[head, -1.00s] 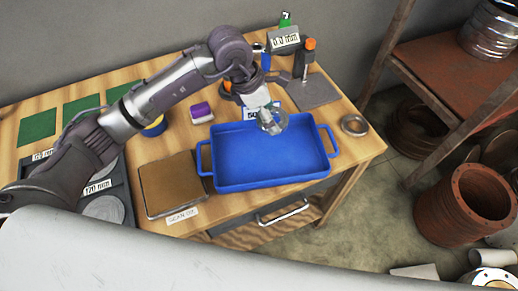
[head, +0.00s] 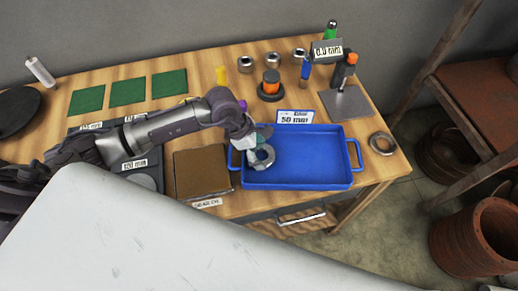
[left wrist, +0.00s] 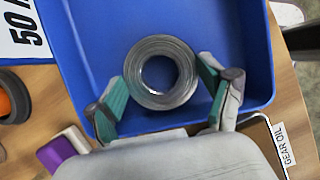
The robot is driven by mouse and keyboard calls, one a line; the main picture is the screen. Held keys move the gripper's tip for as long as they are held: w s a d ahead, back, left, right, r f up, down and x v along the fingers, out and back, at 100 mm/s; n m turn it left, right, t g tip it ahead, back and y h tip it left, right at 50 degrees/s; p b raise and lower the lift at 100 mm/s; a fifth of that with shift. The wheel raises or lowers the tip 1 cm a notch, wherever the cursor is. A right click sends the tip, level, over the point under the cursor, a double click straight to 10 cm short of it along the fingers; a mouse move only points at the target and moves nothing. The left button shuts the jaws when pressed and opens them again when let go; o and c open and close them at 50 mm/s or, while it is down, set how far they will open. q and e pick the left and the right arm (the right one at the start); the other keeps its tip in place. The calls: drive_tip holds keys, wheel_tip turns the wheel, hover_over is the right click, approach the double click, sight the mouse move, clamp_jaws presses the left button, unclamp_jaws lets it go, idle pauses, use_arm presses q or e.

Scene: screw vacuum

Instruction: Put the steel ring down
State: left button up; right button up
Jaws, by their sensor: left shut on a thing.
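My left gripper (head: 258,146) is shut on a steel ring (head: 264,161) over the left back part of the blue tray (head: 357,160). In the left wrist view the ring (left wrist: 160,101) shows as a bright round band between the two green-padded fingers of the gripper (left wrist: 163,74), with the blue tray (left wrist: 255,50) beneath it. How high the ring is above the tray floor I cannot tell. A "50 mm" label (head: 293,119) stands behind the tray. My right gripper is not in view.
Another steel ring (head: 382,143) lies on the table right of the tray. A brown "gear oil" pad (head: 200,172) is left of it. Orange-and-black tools (head: 270,85) and a grey stand plate (head: 346,103) are behind. The tray's middle and right are clear.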

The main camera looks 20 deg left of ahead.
use_arm(q)
drive_tip(key=shift+f, duration=0.2)
drive_tip(key=o, duration=1.3)
drive_tip(key=shift+f, duration=0.2)
drive_tip(key=o, duration=0.4)
drive_tip(key=shift+c, duration=0.2)
drive_tip(key=shift+r, duration=0.1)
drive_tip(key=shift+r, duration=0.15)
drive_tip(key=shift+a+r, duration=0.15)
drive_tip(key=shift+r, duration=0.15)
drive_tip(key=b+v, duration=0.2)
drive_tip(key=v, duration=0.9)
drive_tip(key=shift+r+b, duration=0.15)
drive_tip(key=shift+b, duration=0.25)
